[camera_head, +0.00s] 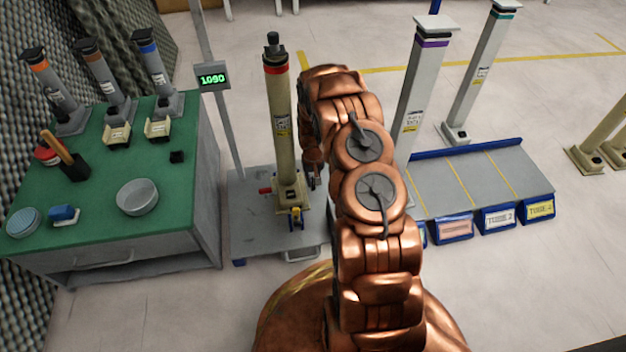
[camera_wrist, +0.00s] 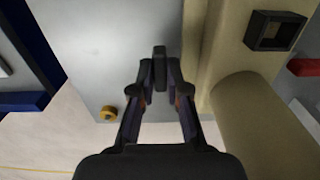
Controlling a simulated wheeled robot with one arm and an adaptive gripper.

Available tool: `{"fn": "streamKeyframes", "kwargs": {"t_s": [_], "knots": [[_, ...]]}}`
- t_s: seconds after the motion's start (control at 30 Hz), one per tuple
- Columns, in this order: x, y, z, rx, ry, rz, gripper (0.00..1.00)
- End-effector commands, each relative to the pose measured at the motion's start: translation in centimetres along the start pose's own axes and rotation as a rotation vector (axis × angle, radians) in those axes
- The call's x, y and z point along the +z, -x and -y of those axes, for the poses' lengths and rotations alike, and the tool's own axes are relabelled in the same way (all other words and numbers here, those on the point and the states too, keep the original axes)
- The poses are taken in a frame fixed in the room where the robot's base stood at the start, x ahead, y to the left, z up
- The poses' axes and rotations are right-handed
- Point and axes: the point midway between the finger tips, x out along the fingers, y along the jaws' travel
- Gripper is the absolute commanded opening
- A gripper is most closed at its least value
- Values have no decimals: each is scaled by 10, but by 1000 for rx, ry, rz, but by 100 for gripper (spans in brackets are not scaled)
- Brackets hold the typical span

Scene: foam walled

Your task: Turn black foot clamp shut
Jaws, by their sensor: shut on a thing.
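The black foot clamp (camera_wrist: 160,55) shows in the wrist view as a dark upright bar between my fingertips, beside the beige foot of the column. My gripper (camera_wrist: 160,80) is closed on this bar from both sides. In the head view my copper arm reaches to the right side of the beige column (camera_head: 283,130), which stands upright with a red band near its top. There my arm hides most of my gripper and the black clamp. The clamp's pivot and how far it is turned cannot be told.
The column stands on a grey platform (camera_head: 248,215) with a display reading 1090 (camera_head: 212,78). A red clamp (camera_head: 265,190) and a yellow clamp (camera_head: 295,213) sit by its foot. A green-topped bench (camera_head: 100,185) stands left; a grey rack (camera_head: 465,185) stands right.

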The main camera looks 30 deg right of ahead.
Motion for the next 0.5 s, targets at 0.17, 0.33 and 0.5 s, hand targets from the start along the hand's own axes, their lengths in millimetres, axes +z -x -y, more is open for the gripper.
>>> {"fn": "streamKeyframes", "kwargs": {"t_s": [0.17,0.33,0.5], "knots": [[0,0,-1,0,-1,0,0],[0,0,-1,0,2,0,0],[0,3,-1,0,34,1,0]]}}
